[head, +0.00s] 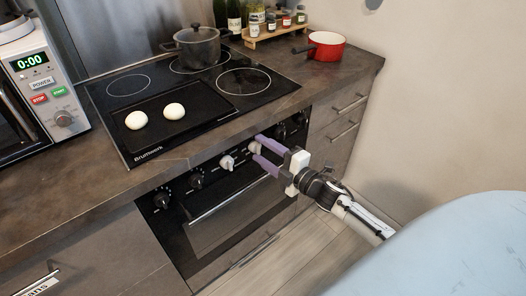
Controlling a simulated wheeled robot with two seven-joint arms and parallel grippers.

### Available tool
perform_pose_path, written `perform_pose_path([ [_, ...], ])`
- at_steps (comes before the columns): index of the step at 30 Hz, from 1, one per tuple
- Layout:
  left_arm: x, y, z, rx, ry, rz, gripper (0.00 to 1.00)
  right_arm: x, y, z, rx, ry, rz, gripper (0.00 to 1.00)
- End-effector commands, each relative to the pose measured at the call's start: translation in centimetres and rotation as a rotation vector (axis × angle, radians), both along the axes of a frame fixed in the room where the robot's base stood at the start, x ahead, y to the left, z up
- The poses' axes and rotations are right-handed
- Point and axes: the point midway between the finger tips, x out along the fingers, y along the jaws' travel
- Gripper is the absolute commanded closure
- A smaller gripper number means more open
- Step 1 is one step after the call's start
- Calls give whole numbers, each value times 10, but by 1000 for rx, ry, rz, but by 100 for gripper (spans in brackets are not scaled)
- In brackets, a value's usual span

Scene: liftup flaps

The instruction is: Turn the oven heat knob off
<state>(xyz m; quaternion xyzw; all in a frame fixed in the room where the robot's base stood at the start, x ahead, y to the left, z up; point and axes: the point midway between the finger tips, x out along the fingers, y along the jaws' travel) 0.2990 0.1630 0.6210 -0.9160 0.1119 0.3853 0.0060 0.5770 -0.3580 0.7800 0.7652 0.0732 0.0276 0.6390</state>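The oven (235,210) is built in under the cooktop, with a row of knobs along its black front panel. Two pale knobs are near the middle: one (227,162) stands clear, and the other (254,147) is at the tips of my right gripper (258,149). The other knobs, such as the left one (162,200), are black. My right gripper's purple fingers are parted and point at the panel, on either side of the second pale knob. Contact with it cannot be made out. Which knob sets the heat cannot be read. My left gripper is out of view.
The black cooktop (215,90) holds a dark pot (197,50) and two white round pieces (174,110). A microwave (45,85) stands at left, and a red pan (326,46) at the back right. The oven handle (235,192) runs below the knobs.

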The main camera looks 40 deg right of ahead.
Motion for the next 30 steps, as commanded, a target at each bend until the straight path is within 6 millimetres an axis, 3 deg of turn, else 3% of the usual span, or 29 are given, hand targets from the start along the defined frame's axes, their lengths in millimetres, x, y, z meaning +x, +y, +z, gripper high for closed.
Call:
perform_pose_path([
  [8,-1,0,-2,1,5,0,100,-8,0,-2,2,4,1,53],
  [21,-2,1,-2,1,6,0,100,-84,-12,2,2,4,2,53],
  [30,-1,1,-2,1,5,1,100,-102,-15,5,1,0,0,53],
])
